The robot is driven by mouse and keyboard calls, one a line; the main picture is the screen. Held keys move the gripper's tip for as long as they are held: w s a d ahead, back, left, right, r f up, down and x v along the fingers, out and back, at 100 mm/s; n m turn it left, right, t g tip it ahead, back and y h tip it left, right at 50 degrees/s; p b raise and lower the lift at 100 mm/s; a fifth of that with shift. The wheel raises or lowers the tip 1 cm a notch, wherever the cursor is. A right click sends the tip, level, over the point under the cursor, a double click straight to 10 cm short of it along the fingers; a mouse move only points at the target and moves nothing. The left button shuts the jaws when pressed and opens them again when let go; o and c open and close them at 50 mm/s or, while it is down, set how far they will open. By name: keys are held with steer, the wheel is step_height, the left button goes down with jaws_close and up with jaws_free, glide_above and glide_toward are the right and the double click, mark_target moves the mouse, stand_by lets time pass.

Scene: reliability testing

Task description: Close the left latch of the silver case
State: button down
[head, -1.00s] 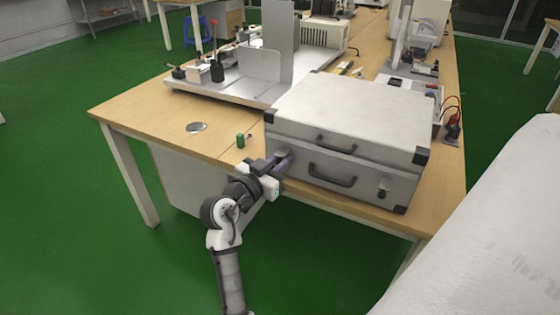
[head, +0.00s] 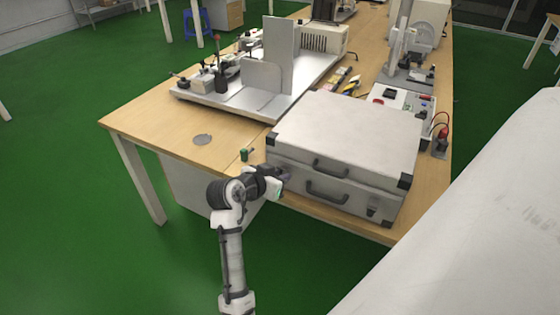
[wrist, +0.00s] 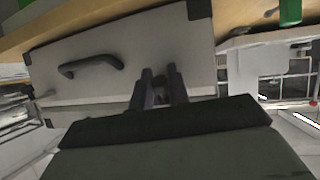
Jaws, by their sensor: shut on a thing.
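The silver case (head: 345,130) lies flat on the wooden table with its lid down and its front facing my arm. Two dark handles (head: 326,192) show on its front, and a handle also shows in the wrist view (wrist: 90,66). The right latch (head: 373,211) is visible near the right front corner; its state is too small to tell. My gripper (head: 285,173) is at the left part of the case front, where the left latch is. In the wrist view its fingers (wrist: 160,85) are close together against the case front, hiding the left latch.
A small green cylinder (head: 244,155) stands on the table left of the case. A metal fixture plate (head: 255,95) with upright panels is behind it. A device with red and black leads (head: 405,103) is behind the case. The table's front left is mostly clear.

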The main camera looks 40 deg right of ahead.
mark_target(283, 168)
step_height(283, 168, up, 2)
steer(key=y+p, duration=0.2)
steer(key=p, duration=0.3)
steer(key=shift+g+y, duration=0.4)
steer(key=y+p, duration=0.1)
steer(key=p, duration=0.1)
steer(key=shift+w+d+r+g+p, duration=0.1)
steer(key=shift+d+r+g+p, duration=0.05)
steer(key=shift+g+p, duration=0.2)
steer(key=y, duration=0.1)
steer(key=g+y, duration=0.1)
steer(key=y+p, duration=0.1)
steer(key=y, duration=0.1)
steer(key=shift+w+d+r+n, duration=0.2)
steer(key=shift+d+n, duration=0.1)
steer(key=shift+n, duration=0.1)
steer(key=shift+d+r+g+y, duration=0.2)
steer(key=shift+g+y, duration=0.35)
steer(key=shift+y, duration=0.45)
steer(key=shift+d, duration=0.1)
steer(key=c, duration=1.4)
jaws_free()
